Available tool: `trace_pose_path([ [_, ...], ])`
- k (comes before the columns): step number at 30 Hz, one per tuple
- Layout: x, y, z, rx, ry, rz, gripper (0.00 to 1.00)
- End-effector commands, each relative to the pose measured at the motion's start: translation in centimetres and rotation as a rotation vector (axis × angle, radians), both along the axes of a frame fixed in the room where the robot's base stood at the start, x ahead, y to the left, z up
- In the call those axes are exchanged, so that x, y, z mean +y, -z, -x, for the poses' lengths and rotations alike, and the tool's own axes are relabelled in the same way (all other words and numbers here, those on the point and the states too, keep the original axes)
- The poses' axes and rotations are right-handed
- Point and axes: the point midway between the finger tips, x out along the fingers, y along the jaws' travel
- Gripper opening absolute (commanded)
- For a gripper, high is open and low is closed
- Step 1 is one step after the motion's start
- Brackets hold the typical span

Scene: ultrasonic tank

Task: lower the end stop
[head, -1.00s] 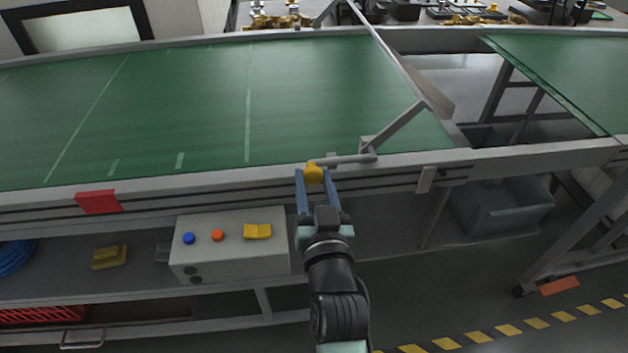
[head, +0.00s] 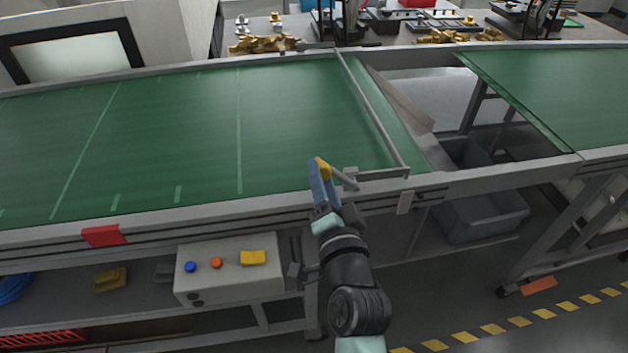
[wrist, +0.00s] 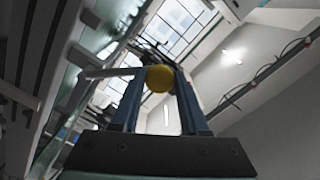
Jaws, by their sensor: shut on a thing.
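The end stop (head: 375,117) is a long grey bar across the green belt near its right end. It lies low, at or just above the belt; I cannot tell whether it touches. Its short grey lever (head: 344,178) sits at the near rail and ends in a yellow knob (head: 322,165). My gripper (head: 318,172) has its blue fingers shut on this knob, over the near edge of the belt. In the wrist view the round yellow knob (wrist: 160,78) sits between the two finger tips, with the grey lever running off to the left.
The green conveyor belt (head: 170,130) is bare. A gap with a sloping metal plate separates it from a second belt (head: 560,90) at right. A control box (head: 228,285) with coloured buttons stands below the near rail. A grey bin (head: 482,215) sits below the gap.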

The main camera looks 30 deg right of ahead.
Motion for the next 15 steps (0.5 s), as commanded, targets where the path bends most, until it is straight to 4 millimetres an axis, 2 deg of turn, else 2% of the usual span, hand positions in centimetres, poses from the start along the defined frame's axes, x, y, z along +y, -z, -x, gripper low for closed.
trace_pose_path([
  [15, -0.91, -0.84, 0.22, -0.029, 0.000, -0.103, 0.00],
])
